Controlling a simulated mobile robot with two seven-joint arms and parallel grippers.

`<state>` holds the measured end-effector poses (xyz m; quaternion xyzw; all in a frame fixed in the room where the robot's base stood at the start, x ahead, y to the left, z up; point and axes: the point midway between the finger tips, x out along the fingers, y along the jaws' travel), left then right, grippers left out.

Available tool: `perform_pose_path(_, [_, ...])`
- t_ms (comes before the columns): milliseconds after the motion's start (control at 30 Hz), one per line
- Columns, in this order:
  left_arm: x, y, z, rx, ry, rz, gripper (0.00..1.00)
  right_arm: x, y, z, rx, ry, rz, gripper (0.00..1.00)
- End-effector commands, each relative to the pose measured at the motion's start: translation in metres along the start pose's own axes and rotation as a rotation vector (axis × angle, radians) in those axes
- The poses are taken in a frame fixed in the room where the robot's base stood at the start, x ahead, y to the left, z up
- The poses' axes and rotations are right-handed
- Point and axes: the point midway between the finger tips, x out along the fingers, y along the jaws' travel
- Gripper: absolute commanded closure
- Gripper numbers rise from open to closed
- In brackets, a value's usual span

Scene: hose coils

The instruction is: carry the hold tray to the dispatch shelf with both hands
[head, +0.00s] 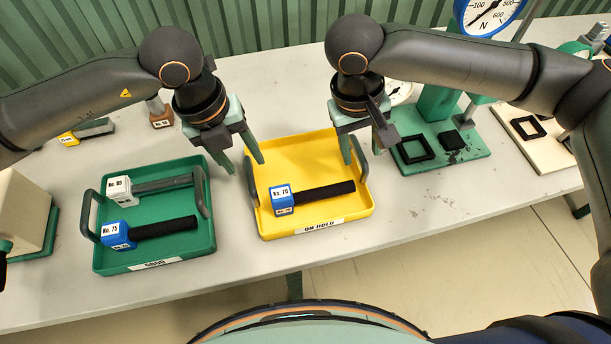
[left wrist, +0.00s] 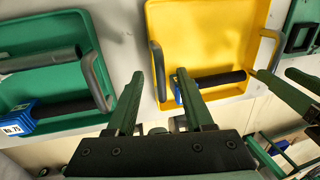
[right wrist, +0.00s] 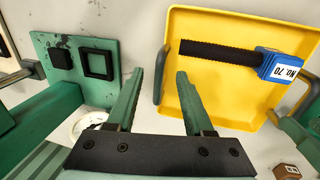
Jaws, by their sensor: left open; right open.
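The yellow hold tray (head: 320,222), labelled ON HOLD, lies on the table. In it is a blue block marked No. 70 (head: 281,197) with a black hose (head: 325,193). My left gripper (head: 246,166) is open at the tray's left handle (head: 250,186); in the left wrist view that handle (left wrist: 157,72) shows between the fingers. My right gripper (head: 363,157) is open at the right handle; in the right wrist view this handle (right wrist: 160,76) shows between the fingers. Whether either gripper touches its handle, I cannot tell. No dispatch shelf is recognisable.
A green tray (head: 155,258) labelled GOOD, holding blocks No. 85 and No. 75, stands close left of the yellow tray. A green test stand (head: 455,155) with a dial (head: 490,14) stands close right. The table front is clear.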

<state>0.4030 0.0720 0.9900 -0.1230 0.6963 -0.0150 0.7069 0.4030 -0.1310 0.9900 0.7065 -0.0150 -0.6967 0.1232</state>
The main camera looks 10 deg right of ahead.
Motion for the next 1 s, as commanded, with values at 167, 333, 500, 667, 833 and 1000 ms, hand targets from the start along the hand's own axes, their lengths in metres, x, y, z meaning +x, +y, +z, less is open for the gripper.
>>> perform_pose_path(167, [0.025, 0.000, 0.000, 0.000, 0.002, 0.000, 0.48, 0.025, 0.000, 0.000, 0.001, -0.002, 0.000, 0.48])
perform_pose_path(333, [0.036, 0.000, 0.000, 0.000, 0.001, 0.000, 0.48, 0.035, 0.000, 0.000, 0.001, 0.000, 0.000, 0.48])
perform_pose_path(500, [0.037, 0.000, 0.000, 0.000, 0.000, -0.001, 0.48, 0.037, 0.000, 0.000, 0.001, 0.000, -0.001, 0.48])
perform_pose_path(667, [0.037, 0.000, 0.000, 0.000, 0.000, 0.000, 0.49, 0.037, 0.000, 0.000, 0.001, 0.000, 0.000, 0.49])
perform_pose_path(833, [0.037, 0.000, 0.000, 0.000, 0.000, 0.000, 0.68, 0.037, 0.000, 0.000, 0.001, 0.000, 0.000, 0.68])
perform_pose_path(1000, [0.037, 0.000, 0.000, 0.000, 0.000, 0.000, 0.87, 0.037, 0.000, 0.000, 0.001, 0.000, 0.000, 0.87])
